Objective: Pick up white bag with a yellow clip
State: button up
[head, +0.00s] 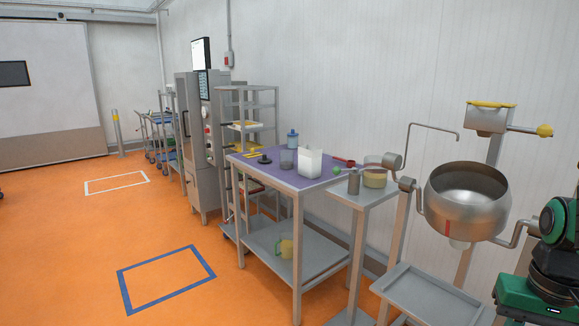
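A white, upright, bag- or box-like item (309,163) stands on the purple top of a grey table (284,179) in the head view. No yellow clip can be made out on it at this size. Small yellow pieces (249,154) lie on the same table's left part, apart from the white item. My gripper is not in view, so its state and its distance from the white item do not show. A green and black jointed arm part (553,245) shows at the right edge, far from the white item.
A clear beaker (287,159), blue-capped bottle (292,139) and red-handled scoop (343,162) surround the white item. A small side table (357,190) and steel kettle (466,202) stand to the right. Orange floor (70,245) is open at left.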

aim_at(309, 157)
jog(key=u, duration=0.7)
jog(key=i, duration=1.2)
jog(key=u, duration=0.3)
jog(key=i, duration=1.05)
jog(key=z, duration=0.8)
jog(key=i, duration=0.45)
jog(key=z, duration=0.35)
